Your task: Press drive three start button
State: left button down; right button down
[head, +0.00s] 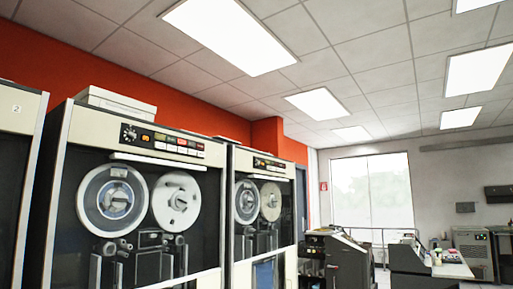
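A tall tape drive (95,128) stands left of centre, with two large reels behind its front. Its control panel (163,139) runs along the top, with a round dial at the left, lit orange, red and green parts and a row of small pale buttons. I cannot read the button labels or a drive number there. A second tape drive (238,157) with a similar panel (268,164) stands to its right, farther off. Part of another cabinet (15,150) at the left edge bears a plate reading 2 (16,108). Neither gripper is in view.
A white box (115,102) lies on top of the nearer drive. Dark machines (340,258) and a desk (452,270) with small items stand at the right, before a bright window (371,195). Grey equipment (476,250) stands by the far wall. The floor is mostly out of view.

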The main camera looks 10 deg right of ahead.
aim_at(170, 147)
jog(key=z, duration=0.6)
jog(key=k, duration=0.75)
jog(key=z, duration=0.75)
jog(key=i, duration=1.25)
jog(key=u, duration=0.55)
jog(key=i, duration=1.3)
jog(key=u, duration=1.7)
jog(key=i, duration=0.45)
jog(key=u, duration=0.4)
